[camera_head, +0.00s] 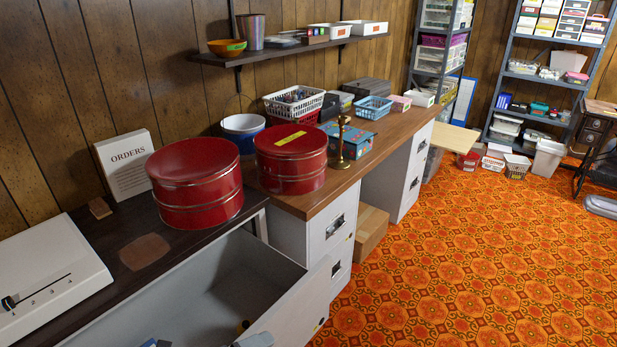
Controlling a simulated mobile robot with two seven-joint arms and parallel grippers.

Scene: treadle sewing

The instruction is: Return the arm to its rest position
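A grey drawer (222,283) stands open at the bottom centre, below the dark table top. At the bottom picture edge, inside or over the drawer, small blue and grey pieces (152,342) and a dark and yellow piece (242,327) show, cut off by the frame. I cannot tell what they are.
Two red round tins (196,185) (291,160) stand on the tops, with a brass candlestick (342,145), an ORDERS sign (126,165) and a white slider panel (50,283). A cardboard box (371,232) stands under the desk.

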